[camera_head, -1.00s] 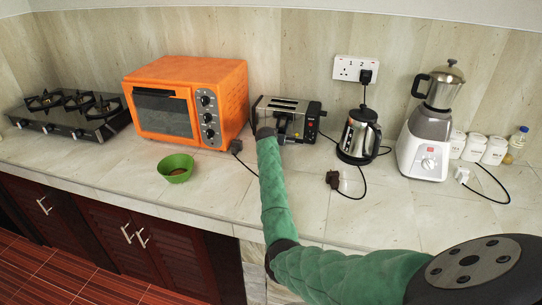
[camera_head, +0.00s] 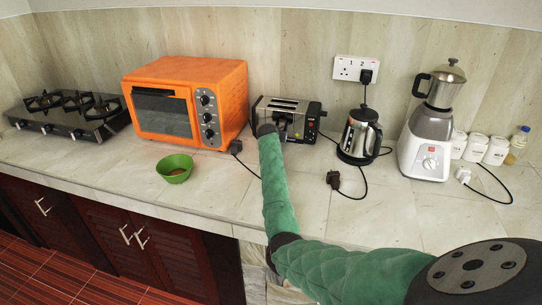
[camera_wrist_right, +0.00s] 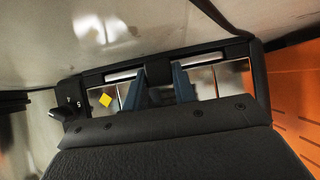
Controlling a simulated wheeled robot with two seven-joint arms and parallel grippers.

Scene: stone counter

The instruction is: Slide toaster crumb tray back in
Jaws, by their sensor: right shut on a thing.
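The toaster (camera_head: 290,103), chrome with black ends, stands on the counter to the right of the orange oven. My right gripper (camera_head: 285,130) is at the toaster's front, low on its near side. In the right wrist view my right gripper's blue-grey fingers (camera_wrist_right: 159,88) are shut on a narrow dark part (camera_wrist_right: 157,73) at the toaster's chrome side, which I take to be the crumb tray's handle. The rest of the tray is hidden, so I cannot tell how far out it is. My left gripper is not in view.
The orange oven (camera_head: 186,101) stands close at the toaster's left, and a kettle (camera_head: 359,136) at its right. A green bowl (camera_head: 175,168) sits in front of the oven. A loose plug (camera_head: 333,180) and cord lie on the counter. A blender (camera_head: 430,130) is farther right.

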